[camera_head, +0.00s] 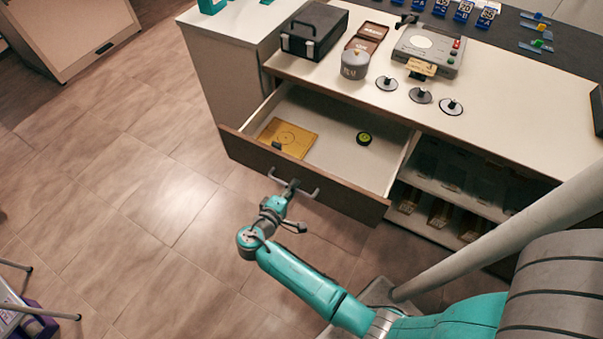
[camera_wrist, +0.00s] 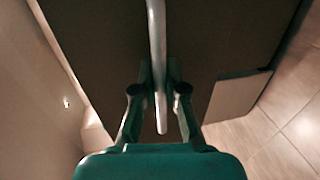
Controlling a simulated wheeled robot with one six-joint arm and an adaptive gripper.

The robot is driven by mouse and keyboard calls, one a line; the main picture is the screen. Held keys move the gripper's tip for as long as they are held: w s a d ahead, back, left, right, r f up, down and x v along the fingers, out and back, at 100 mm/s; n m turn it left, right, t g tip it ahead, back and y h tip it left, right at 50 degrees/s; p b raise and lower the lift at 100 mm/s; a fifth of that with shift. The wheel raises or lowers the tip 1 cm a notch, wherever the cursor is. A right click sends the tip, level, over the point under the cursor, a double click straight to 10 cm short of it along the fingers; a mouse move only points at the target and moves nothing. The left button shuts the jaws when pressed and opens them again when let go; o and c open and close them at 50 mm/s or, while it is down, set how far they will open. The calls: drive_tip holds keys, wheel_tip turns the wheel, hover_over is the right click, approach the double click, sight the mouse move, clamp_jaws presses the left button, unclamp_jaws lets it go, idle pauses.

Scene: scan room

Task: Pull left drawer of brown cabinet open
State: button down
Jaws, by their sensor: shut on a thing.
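The brown-fronted left drawer (camera_head: 345,188) of the cabinet (camera_head: 500,120) stands well out from the body in the head view. Its white inside shows, with a yellow square board (camera_head: 288,137) and a small dark round thing (camera_head: 364,138) with a green top in it. A grey bar handle (camera_head: 293,186) runs along the drawer front. My gripper (camera_head: 288,194) is at this handle. In the wrist view the handle (camera_wrist: 157,60) passes between the two fingers of my gripper (camera_wrist: 159,92), and they are shut on it.
The countertop holds a black case (camera_head: 314,32), a grey canister (camera_head: 355,62), a grey device (camera_head: 428,50) and several small discs. Open shelves (camera_head: 455,185) lie right of the drawer. The tiled floor (camera_head: 120,190) is clear left of the drawer. A stand (camera_head: 20,315) shows at lower left.

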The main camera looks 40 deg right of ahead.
drive_tip(key=shift+f+v, duration=0.2)
drive_tip(key=shift+v, duration=0.75)
drive_tip(key=shift+f+v, duration=0.2)
drive_tip(key=shift+v, duration=0.75)
drive_tip(key=shift+a, duration=0.1)
drive_tip(key=c, duration=1.2)
unclamp_jaws()
drive_tip(key=shift+a, duration=0.1)
drive_tip(key=v, duration=1.2)
drive_tip(key=shift+f, duration=0.1)
